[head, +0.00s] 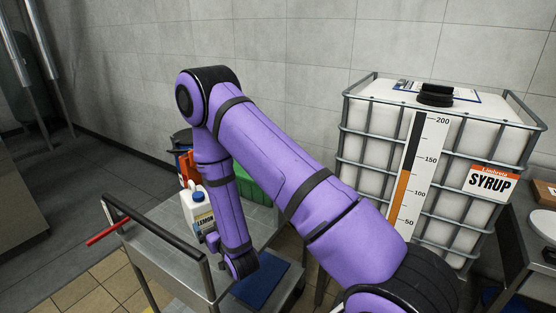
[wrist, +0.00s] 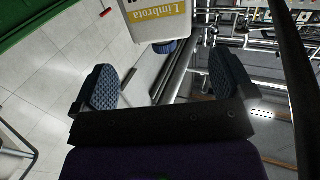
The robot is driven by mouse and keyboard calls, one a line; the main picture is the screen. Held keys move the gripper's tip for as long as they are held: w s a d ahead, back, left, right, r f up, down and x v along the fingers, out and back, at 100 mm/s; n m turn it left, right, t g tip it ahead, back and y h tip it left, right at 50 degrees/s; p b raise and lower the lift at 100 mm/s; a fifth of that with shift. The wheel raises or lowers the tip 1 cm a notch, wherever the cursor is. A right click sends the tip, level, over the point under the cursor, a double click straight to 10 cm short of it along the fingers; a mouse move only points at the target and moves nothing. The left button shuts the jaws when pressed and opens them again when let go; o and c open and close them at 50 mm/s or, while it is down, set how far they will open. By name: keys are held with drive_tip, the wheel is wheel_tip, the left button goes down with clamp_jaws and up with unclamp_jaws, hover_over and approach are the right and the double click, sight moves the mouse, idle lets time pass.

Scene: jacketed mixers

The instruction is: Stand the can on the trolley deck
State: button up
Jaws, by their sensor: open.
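In the wrist view the white can (wrist: 155,28) with a yellow Limbrota label shows at the top, beyond my fingertips. My gripper (wrist: 162,66) is open, with dark ridged pads apart and nothing seen between them. In the head view my wrist is low over the trolley.
A blue mat (head: 262,284) lies right of my wrist. Green (head: 247,184) and orange containers stand behind the can. A caged syrup tank (head: 440,165) stands at the right.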

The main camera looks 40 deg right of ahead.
drive_tip(key=w+d+r+g, duration=0.1)
drive_tip(key=w+r+g, duration=0.25)
drive_tip(key=r, duration=1.05)
drive_tip(key=s+d+r+g, duration=0.25)
drive_tip(key=s+r, duration=0.35)
drive_tip(key=r, duration=0.6)
drive_tip(key=s+d+r+g, duration=0.1)
drive_tip(key=s+r+g, duration=0.2)
drive_tip(key=s, duration=1.2)
drive_tip(key=s+d+r+g, duration=0.2)
drive_tip(key=s+r, duration=0.7)
drive_tip(key=s, duration=0.6)
drive_tip(key=shift+d+g, duration=0.15)
drive_tip(key=shift+g, duration=0.65)
